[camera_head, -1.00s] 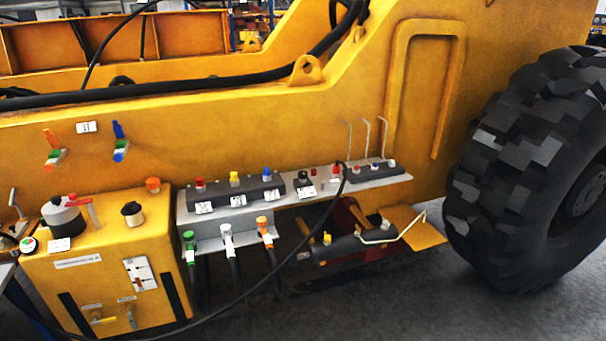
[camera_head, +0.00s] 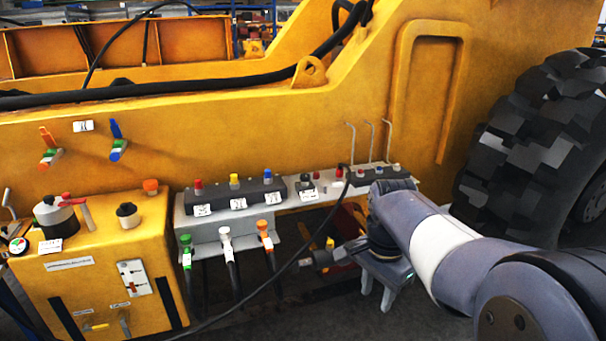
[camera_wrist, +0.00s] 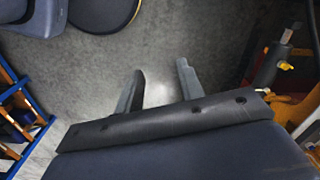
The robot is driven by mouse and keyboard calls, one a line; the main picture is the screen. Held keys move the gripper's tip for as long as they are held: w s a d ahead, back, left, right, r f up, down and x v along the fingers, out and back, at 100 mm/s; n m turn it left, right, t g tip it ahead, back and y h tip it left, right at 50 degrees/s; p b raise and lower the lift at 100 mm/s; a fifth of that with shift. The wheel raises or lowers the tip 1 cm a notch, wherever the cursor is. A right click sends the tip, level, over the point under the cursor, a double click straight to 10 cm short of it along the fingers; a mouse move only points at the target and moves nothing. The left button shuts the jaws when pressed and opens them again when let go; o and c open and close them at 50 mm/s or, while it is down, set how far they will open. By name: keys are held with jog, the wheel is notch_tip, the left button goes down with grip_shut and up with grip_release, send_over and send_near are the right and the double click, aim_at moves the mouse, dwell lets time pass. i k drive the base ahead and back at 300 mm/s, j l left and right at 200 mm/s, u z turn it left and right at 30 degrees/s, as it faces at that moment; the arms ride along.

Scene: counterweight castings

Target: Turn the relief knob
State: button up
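No label reading "relief" is legible, so I cannot tell which knob it is. A black knob (camera_head: 306,183) with a white tag stands on the grey shelf. A small yellow knob (camera_head: 330,243) is on the dark hand pump (camera_head: 345,252) below the shelf, partly hidden by my arm; a yellow knob also shows at the right of the wrist view (camera_wrist: 287,66). Another black knob (camera_head: 127,210) is on top of the yellow tank. My gripper (camera_head: 377,294) points down, right of the pump; in the wrist view its fingers (camera_wrist: 159,74) are apart and empty over the floor.
The grey shelf (camera_head: 285,204) carries red, yellow and blue capped fittings. Hoses with green, white and orange handles hang below it. A black cable (camera_head: 262,287) crosses in front. The yellow tank (camera_head: 85,285) is at left, a big tyre (camera_head: 530,150) at right.

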aim_at(305, 177)
jog(key=i+u, duration=0.1)
jog(key=i, duration=0.4)
jog(key=i+l+u, duration=0.15)
jog(key=i, duration=0.35)
jog(key=i+l+u, duration=0.1)
jog(key=i, duration=0.35)
jog(key=i+l+u, duration=0.1)
jog(key=i+l, duration=0.15)
jog(key=i, duration=0.25)
jog(key=i+l+u, duration=0.15)
jog(key=i, duration=0.3)
